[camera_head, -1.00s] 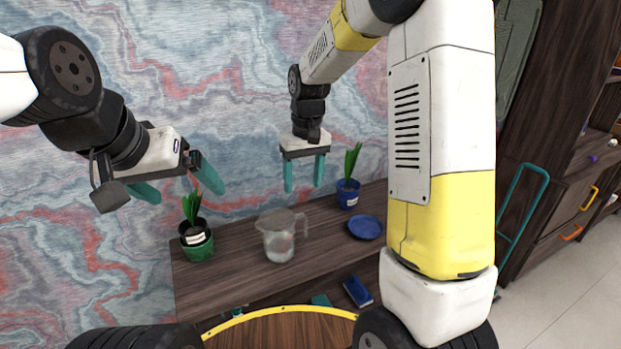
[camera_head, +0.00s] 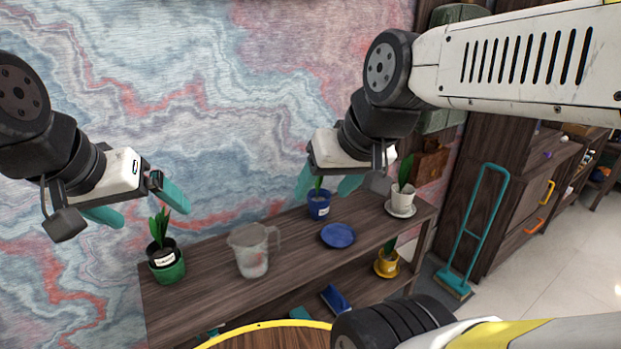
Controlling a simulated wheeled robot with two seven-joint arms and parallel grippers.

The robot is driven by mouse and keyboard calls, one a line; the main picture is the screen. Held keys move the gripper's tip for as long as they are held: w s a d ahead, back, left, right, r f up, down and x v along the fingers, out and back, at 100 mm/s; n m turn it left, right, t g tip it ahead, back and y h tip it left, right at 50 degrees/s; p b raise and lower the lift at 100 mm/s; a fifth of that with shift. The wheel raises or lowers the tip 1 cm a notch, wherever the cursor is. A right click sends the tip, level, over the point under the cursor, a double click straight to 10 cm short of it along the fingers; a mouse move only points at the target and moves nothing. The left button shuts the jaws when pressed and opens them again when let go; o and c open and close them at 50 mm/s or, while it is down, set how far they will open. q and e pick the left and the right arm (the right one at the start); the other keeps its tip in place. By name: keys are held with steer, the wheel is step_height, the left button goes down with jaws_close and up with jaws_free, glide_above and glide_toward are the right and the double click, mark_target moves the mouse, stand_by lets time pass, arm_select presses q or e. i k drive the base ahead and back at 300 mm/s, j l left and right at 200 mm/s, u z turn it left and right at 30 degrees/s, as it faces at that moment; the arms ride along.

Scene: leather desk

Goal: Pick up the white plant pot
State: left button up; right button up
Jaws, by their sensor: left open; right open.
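The white plant pot (camera_head: 402,198) holds a green plant and stands on a white saucer at the right end of the dark wooden shelf. My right gripper (camera_head: 331,186) is open and empty. It appears to the left of the white pot, in front of the blue pot's plant. My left gripper (camera_head: 137,205) is open and empty, above the green pot at the left.
On the shelf top (camera_head: 205,300) are a green pot (camera_head: 168,267), a clear jug (camera_head: 253,252), a blue pot (camera_head: 319,206) and a blue plate (camera_head: 338,235). A yellow pot (camera_head: 387,263) sits lower right.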

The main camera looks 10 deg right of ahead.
mark_target(401, 202)
steer(key=z, duration=1.3)
